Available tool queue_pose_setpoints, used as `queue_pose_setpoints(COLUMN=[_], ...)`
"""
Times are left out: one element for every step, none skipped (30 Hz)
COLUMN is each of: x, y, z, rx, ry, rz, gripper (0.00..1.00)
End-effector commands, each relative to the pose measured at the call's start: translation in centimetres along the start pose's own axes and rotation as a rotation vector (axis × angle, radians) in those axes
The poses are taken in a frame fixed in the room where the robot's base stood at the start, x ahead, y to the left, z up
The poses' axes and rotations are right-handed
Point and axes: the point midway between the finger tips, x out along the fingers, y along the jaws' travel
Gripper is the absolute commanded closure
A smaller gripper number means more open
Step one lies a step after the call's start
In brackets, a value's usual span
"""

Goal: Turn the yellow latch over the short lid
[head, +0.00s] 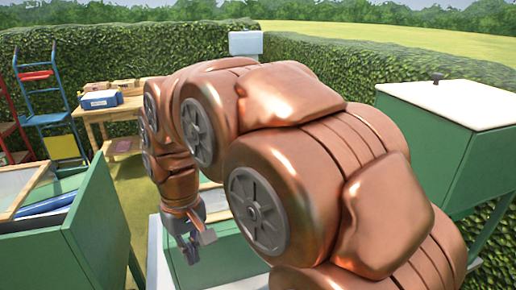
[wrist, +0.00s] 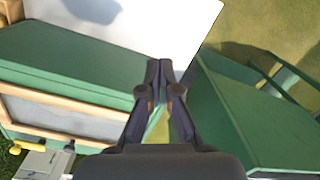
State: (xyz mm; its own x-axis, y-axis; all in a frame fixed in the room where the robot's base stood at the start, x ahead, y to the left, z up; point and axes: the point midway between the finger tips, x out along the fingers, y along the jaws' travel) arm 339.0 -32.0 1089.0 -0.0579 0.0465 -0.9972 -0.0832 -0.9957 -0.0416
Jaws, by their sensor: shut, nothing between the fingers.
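My gripper (wrist: 160,68) is shut and empty in the wrist view, its dark fingertips together over the edge of a white panel (wrist: 150,25). In the head view my gripper (head: 190,250) hangs low, in front of a green box. I cannot clearly make out the yellow latch or the short lid. A small yellow piece (wrist: 15,149) shows at the lower left of the wrist view, next to a grey block (wrist: 42,165); I cannot tell whether it is the latch. My arm hides much of the middle of the head view.
A green box (head: 95,225) with a wooden-framed top stands at left. A green cabinet (head: 420,140) with a white top stands at right. A wooden table (head: 108,112) holding a blue box (head: 100,99) stands behind, near a hedge. A green panel (wrist: 245,120) flanks my gripper on the right.

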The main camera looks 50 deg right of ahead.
Motion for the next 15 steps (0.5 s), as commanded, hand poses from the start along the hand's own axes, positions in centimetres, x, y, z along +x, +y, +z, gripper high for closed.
queue_pose_setpoints(x=[-1.0,-1.4,-2.1,-2.6,-3.1,-3.7,-4.1,-4.5,-5.1,-5.4,-5.8,-6.4,-6.6,-6.9,-7.5], y=[0.7,1.0,1.6,2.0,2.5,3.1,3.6,4.2,4.9,5.5,6.1,7.0,7.6,8.3,9.2], z=[-1.9,-2.9,-4.3,-5.3,-6.3,-7.6,-8.5,-9.4,-10.7,-11.6,-12.4,-13.7,-14.5,-15.3,-16.4], rx=[0.014,0.02,0.028,0.033,0.037,0.045,0.05,0.056,0.063,0.067,0.073,0.08,0.086,0.09,0.096], ry=[0.015,0.02,0.032,0.042,0.049,0.06,0.067,0.073,0.084,0.09,0.098,0.112,0.118,0.126,0.14], rz=[-0.005,-0.008,-0.012,-0.014,-0.016,-0.019,-0.02,-0.022,-0.024,-0.026,-0.027,-0.028,-0.029,-0.03,-0.031], gripper=[1.0,1.0,1.0,1.0,1.0,1.0,1.0,1.0,1.0,1.0,1.0,1.0,1.0,1.0,1.0])
